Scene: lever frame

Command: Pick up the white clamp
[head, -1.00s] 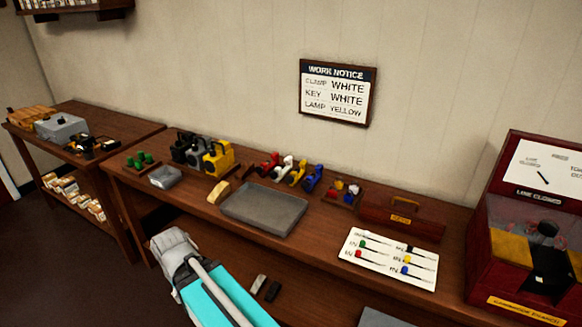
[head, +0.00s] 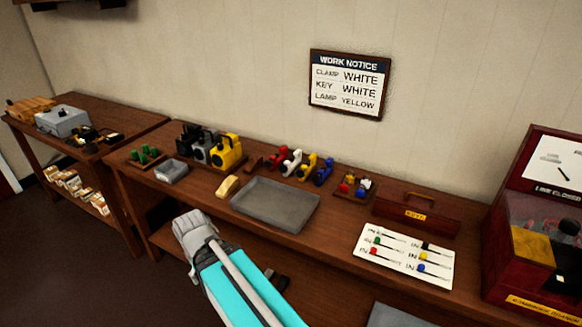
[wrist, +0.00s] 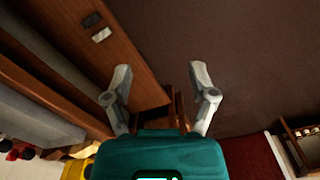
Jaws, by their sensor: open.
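The white clamp (head: 291,162) stands on the bench in a row of clamps, between a red clamp (head: 277,156) and a yellow clamp (head: 307,166), with a blue clamp (head: 324,172) at the right end. My gripper (head: 188,219) is in front of the bench, below and to the left of the white clamp and well apart from it. In the wrist view my gripper (wrist: 160,83) has its two fingers spread with nothing between them. The white clamp cannot be made out in the wrist view.
A grey tray (head: 275,206) lies in front of the clamps, with a tan block (head: 228,187) beside it. Lamps, the yellow one (head: 229,151) nearest, stand to the left. A key box (head: 417,214) and a white card (head: 405,256) are to the right. A notice (head: 348,84) hangs above.

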